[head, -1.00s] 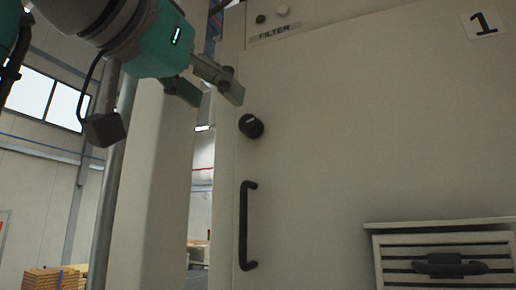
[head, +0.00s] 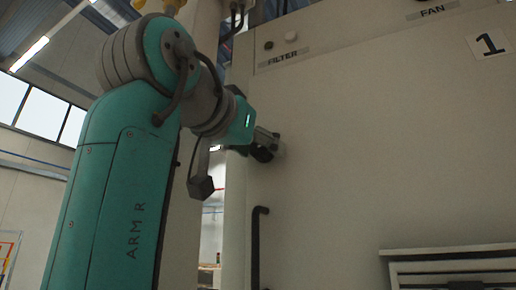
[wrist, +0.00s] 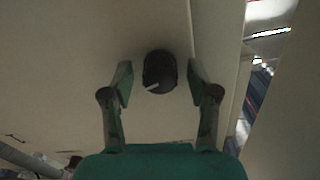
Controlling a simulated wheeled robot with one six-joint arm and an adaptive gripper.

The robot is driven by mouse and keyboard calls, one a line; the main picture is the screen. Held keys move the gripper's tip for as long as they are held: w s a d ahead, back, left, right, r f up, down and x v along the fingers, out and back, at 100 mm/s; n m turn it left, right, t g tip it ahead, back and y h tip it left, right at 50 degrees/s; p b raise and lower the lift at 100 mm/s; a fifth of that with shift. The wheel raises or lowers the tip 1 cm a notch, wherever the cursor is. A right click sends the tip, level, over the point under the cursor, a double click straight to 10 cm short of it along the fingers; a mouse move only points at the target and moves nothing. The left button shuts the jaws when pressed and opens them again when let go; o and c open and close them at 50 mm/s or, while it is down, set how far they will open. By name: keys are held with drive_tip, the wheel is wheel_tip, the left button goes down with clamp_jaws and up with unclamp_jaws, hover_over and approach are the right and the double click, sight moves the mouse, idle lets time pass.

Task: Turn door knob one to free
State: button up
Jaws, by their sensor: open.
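The door knob (wrist: 160,68) is round and black with a pale pointer mark, on the beige cabinet door marked 1 (head: 350,170). In the wrist view the pointer mark is slightly tilted, toward the lower left. My gripper (wrist: 160,82) is open, with one finger on each side of the knob and a visible gap on both sides. In the head view my gripper (head: 268,146) is at the door's left edge and hides most or all of the knob. I cannot tell whether the fingers touch the door.
A black vertical door handle (head: 257,245) is below my gripper. A louvred vent (head: 450,270) juts out at lower right. Small buttons (head: 291,38) sit above the FILTER label (head: 282,58). The door's middle is clear.

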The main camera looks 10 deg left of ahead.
clamp_jaws()
drive_tip(key=shift+m, duration=1.6)
unclamp_jaws()
drive_tip(key=v, duration=1.2)
